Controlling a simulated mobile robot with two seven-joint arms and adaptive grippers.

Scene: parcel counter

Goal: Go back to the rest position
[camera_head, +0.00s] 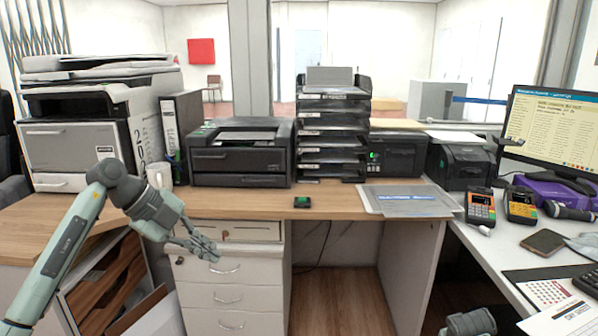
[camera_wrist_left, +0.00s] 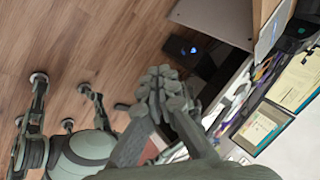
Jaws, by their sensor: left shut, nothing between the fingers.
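My left gripper (camera_head: 207,249) is in front of the desk, before the white drawer unit (camera_head: 228,272) and just below the desk's front edge. Its fingers are shut with nothing between them. In the left wrist view the closed fingers of the left gripper (camera_wrist_left: 162,78) point away over the wood floor (camera_wrist_left: 110,40), with part of my own base at the lower left. Part of my right arm shows at the bottom right of the head view, but its fingers are not visible.
Card terminals (camera_head: 480,207) and a monitor (camera_head: 555,130) stand at right. Open floor (camera_head: 335,295) lies under the desk.

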